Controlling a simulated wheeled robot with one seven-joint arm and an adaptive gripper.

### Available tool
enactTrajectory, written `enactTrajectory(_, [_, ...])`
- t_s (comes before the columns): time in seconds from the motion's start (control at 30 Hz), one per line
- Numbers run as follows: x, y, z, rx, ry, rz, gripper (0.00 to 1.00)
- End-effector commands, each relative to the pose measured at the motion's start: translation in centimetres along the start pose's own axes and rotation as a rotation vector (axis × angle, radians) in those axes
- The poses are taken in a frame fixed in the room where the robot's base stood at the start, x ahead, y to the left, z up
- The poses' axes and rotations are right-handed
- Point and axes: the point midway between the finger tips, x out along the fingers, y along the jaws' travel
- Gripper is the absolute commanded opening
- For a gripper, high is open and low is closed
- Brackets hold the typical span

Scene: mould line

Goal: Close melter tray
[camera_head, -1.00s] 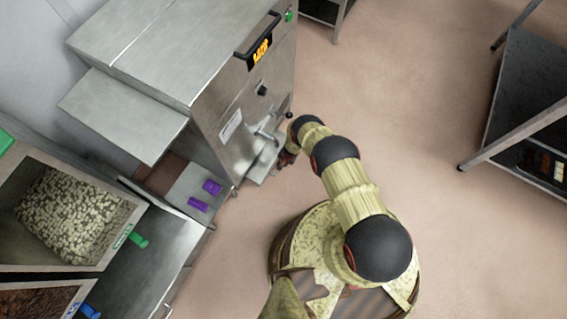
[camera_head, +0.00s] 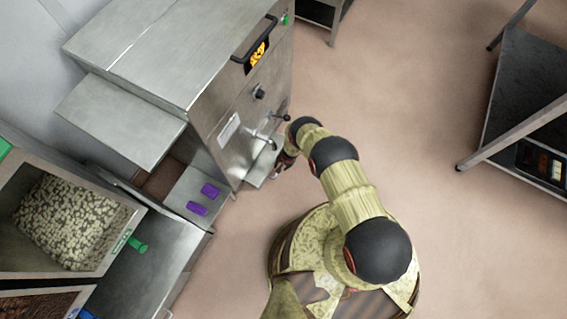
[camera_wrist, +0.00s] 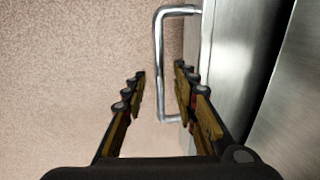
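The melter (camera_head: 215,75) is a steel cabinet at the upper left of the head view. A small steel tray (camera_head: 258,172) juts out low on its front, below the tap (camera_head: 262,138). My gripper (camera_wrist: 160,75) is beside this tray; in the head view it is small and partly hidden by my arm. In the wrist view its fingers are apart. A bent steel handle (camera_wrist: 158,60) stands out from a steel face (camera_wrist: 228,60), its long bar showing between the fingertips. I cannot tell whether the fingers touch the handle.
Two purple objects (camera_head: 210,190) lie on a low steel shelf left of the tray. Bins of pale pieces (camera_head: 65,222) and brown pieces stand at lower left. A dark table (camera_head: 525,90) is at right. The floor (camera_head: 400,110) between is clear.

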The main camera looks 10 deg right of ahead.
Motion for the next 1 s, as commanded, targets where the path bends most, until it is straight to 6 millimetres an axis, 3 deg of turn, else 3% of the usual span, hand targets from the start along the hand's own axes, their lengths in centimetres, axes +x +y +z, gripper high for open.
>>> enactTrajectory(1.0, [-9.4, -0.1, -0.1, 0.000, 0.001, -0.001, 0.29])
